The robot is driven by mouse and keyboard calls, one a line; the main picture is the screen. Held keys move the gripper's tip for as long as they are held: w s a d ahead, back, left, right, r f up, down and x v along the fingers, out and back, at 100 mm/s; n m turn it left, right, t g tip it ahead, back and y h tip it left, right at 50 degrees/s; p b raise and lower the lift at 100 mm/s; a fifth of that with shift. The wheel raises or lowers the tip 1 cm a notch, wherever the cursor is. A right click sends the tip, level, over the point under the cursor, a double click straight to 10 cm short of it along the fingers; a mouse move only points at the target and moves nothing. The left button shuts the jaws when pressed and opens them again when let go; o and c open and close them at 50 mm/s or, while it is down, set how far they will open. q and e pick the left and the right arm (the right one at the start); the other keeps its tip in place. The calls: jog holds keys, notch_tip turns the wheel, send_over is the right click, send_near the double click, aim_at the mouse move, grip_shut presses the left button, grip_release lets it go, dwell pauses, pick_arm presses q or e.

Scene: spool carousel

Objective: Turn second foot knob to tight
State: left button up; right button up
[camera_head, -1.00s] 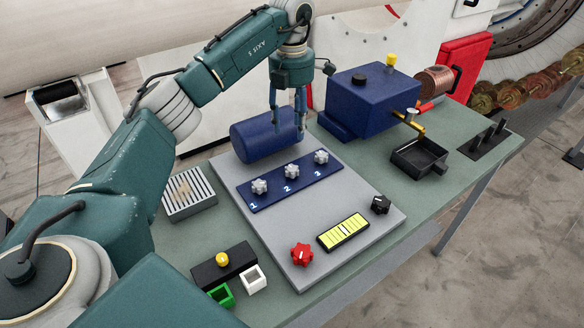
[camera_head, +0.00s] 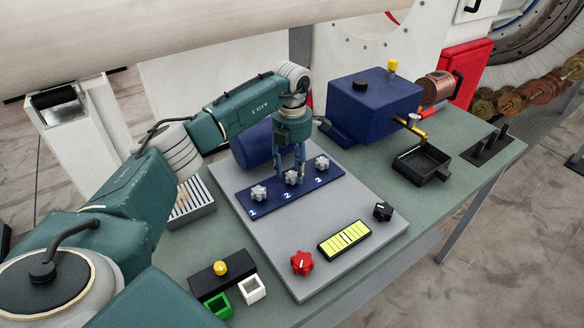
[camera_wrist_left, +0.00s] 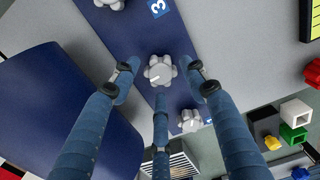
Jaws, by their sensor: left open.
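The second foot knob (camera_head: 291,178) is a light grey lobed knob, the middle one of three on a dark blue strip (camera_head: 323,180) marked 1, 2, 3. In the left wrist view the knob (camera_wrist_left: 158,71) sits near the centre with a white line on its face. My left gripper (camera_head: 290,172) points down over it. In the wrist view my left gripper's (camera_wrist_left: 160,78) fingers are spread open around the knob, with gaps visible. Knob 1 (camera_head: 259,193) and knob 3 (camera_head: 322,163) stand on either side. My right gripper is not in view.
A blue cylinder (camera_head: 250,149) lies behind the strip, close to my left gripper. The grey plate also carries a red knob (camera_head: 302,263), a yellow-green gauge (camera_head: 344,240) and a black knob (camera_head: 382,211). A blue box (camera_head: 374,107) and black tray (camera_head: 421,163) stand to the right.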

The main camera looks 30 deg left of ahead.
pick_arm(q)
jog(key=shift+f, duration=0.6)
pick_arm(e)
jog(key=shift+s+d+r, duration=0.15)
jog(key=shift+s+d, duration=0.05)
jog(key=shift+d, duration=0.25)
pick_arm(q)
grip_shut()
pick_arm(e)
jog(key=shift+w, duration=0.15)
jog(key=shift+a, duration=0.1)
